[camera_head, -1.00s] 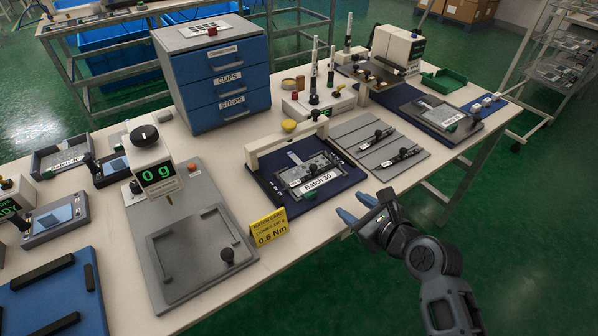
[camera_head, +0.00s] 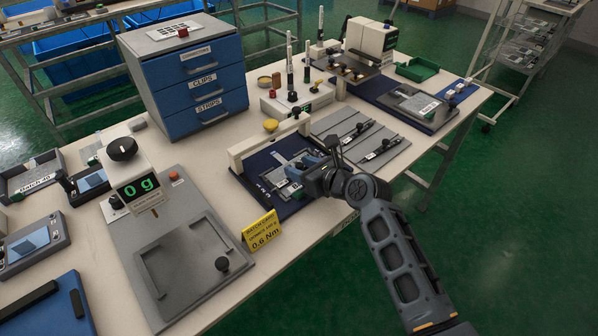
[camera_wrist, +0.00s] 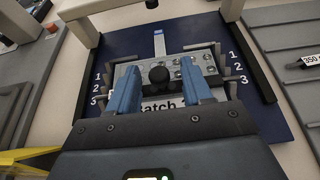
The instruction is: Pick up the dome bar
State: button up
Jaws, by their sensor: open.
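A grey bar with round marks and a black knob (camera_wrist: 159,77) lies on the dark blue fixture (camera_wrist: 118,45), and looks like the dome bar. In the wrist view, the blue fingers of my open gripper (camera_wrist: 159,68) stand on either side of the knob, with gaps visible. I cannot tell how high the fingertips are above the bar. A white "Batch" label (camera_wrist: 160,105) is partly hidden between the fingers. In the head view, my gripper (camera_head: 302,170) is over the fixture (camera_head: 256,180) and covers part of it.
A pale bar (camera_head: 265,142) spans the fixture's back edge. A grey slotted rack (camera_head: 338,123) with knobbed, labelled bars lies to the right. A yellow 0.6 Nm sign (camera_head: 262,232) and a scale reading 0 g (camera_head: 139,188) stand to the left.

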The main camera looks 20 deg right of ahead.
jog(key=shift+w+a+f, duration=0.15)
jog(key=shift+w+f, duration=0.05)
jog(key=shift+w, duration=0.25)
grip_shut()
